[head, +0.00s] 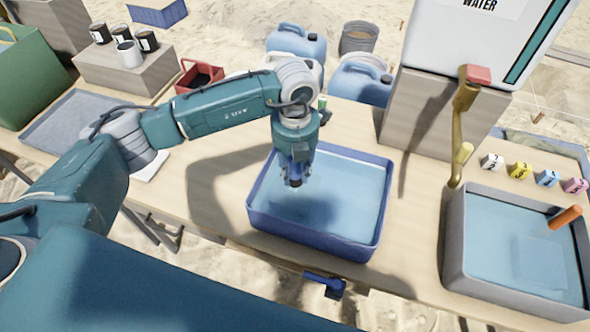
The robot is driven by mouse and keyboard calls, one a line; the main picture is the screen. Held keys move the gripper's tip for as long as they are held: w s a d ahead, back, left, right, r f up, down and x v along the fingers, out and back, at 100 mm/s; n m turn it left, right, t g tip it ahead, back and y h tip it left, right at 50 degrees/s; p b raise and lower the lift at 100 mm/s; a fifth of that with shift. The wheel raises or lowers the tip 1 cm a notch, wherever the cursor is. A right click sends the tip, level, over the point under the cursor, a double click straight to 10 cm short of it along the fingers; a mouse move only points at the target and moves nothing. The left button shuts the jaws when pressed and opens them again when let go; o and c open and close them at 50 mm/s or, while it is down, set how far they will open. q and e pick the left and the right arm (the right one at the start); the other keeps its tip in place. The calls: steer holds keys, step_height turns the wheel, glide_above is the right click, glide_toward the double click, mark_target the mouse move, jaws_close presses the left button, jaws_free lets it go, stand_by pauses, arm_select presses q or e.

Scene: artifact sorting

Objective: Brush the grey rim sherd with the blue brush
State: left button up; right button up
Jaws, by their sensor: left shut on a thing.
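My left gripper (294,182) points down over the blue-rimmed basin (318,253) in the middle of the table. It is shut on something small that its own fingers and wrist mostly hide. I cannot make out what the held thing is. I cannot make out the grey rim sherd or the blue brush for certain.
A grey basin (452,262) with water and an orange-handled tool (566,217) stands at right, under a brass tap (463,120). Small numbered coloured blocks (519,170) line its back. A red box (197,78) and grey tray (75,125) are at left.

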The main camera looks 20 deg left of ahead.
arm_select(q)
steer(key=shift+f+b, duration=0.6)
steer(key=shift+f, duration=0.1)
stand_by(0.5)
steer(key=shift+f, duration=0.15)
steer(key=shift+w, duration=0.15)
steer(key=shift+w+b, duration=0.5)
steer(key=shift+w, duration=0.05)
steer(key=shift+s+a+p, duration=0.1)
steer(key=shift+s+p, duration=0.4)
steer(key=shift+s, duration=0.85)
steer(key=shift+w+b, duration=0.35)
steer(key=shift+w, duration=0.1)
steer(key=shift+w+b, duration=0.5)
steer(key=shift+w, duration=0.35)
steer(key=shift+s, duration=0.2)
steer(key=shift+s+p, duration=0.65)
steer(key=shift+s, duration=0.5)
